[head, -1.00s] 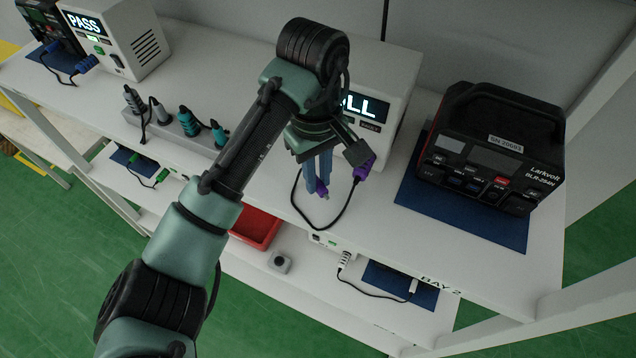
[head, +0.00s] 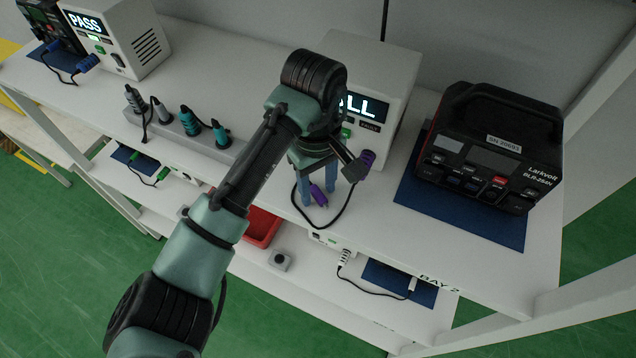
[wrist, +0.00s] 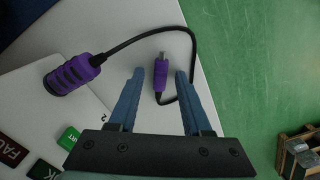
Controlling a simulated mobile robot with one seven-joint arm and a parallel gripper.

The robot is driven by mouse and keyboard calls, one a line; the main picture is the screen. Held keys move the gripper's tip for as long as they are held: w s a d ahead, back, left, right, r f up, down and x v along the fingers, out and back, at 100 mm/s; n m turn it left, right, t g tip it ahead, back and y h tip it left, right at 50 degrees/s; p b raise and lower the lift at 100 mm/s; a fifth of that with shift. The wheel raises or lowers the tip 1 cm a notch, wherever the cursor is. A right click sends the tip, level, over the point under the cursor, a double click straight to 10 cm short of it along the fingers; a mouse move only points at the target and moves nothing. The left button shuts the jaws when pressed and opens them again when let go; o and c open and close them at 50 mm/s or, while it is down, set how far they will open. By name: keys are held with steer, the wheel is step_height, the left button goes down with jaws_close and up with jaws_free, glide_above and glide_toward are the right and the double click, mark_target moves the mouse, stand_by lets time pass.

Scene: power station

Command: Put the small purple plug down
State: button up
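The small purple plug (head: 318,195) lies on the white upper shelf (head: 385,215), near its front edge. It also shows in the wrist view (wrist: 160,82), between my fingertips with a gap on each side. A black cable runs from it to a larger purple connector (wrist: 72,74), which is at the front of the tester (head: 385,80) in the head view (head: 367,160). My gripper (head: 318,192) is open above the shelf, its blue fingers on either side of the plug; they also show in the wrist view (wrist: 160,76). My arm hides part of the tester.
A black Larkvolt unit (head: 490,150) stands on a blue mat (head: 460,210) to the right. A grey strip with several plugs (head: 165,125) is to the left. A red bin (head: 262,228) and a small grey block (head: 280,260) are on the lower shelf.

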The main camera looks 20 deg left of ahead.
mark_target(316, 191)
step_height(316, 191, up, 13)
steer(key=shift+a, duration=0.2)
stand_by(0.5)
steer(key=shift+f, duration=0.2)
